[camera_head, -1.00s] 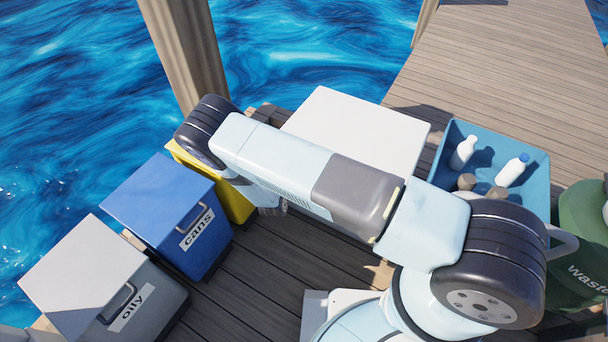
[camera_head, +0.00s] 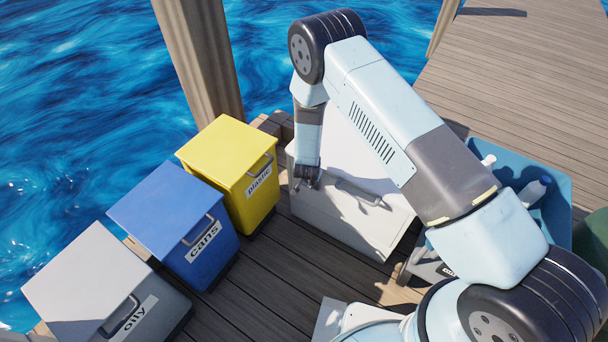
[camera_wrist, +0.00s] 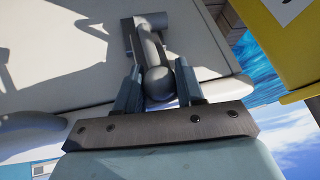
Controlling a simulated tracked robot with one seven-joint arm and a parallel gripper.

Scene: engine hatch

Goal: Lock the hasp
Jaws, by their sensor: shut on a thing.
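The white hatch box (camera_head: 345,215) stands on the deck, with a bar handle (camera_head: 358,192) on its front. My gripper (camera_head: 306,180) is at the left part of its front, left of the handle. In the wrist view, the grey metal hasp (camera_wrist: 150,45) sticks out from the white panel and ends in a rounded knob. The two fingers of my gripper (camera_wrist: 159,88) are on either side of this knob, shut on it. In the head view the hasp is too small and covered by the gripper to make out.
Yellow plastic (camera_head: 232,165), blue cans (camera_head: 175,215) and grey oily (camera_head: 90,280) bins stand in a row on the left. A blue crate (camera_head: 560,190) with bottles is on the right. A wooden post (camera_head: 200,60) rises behind. Deck in front is clear.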

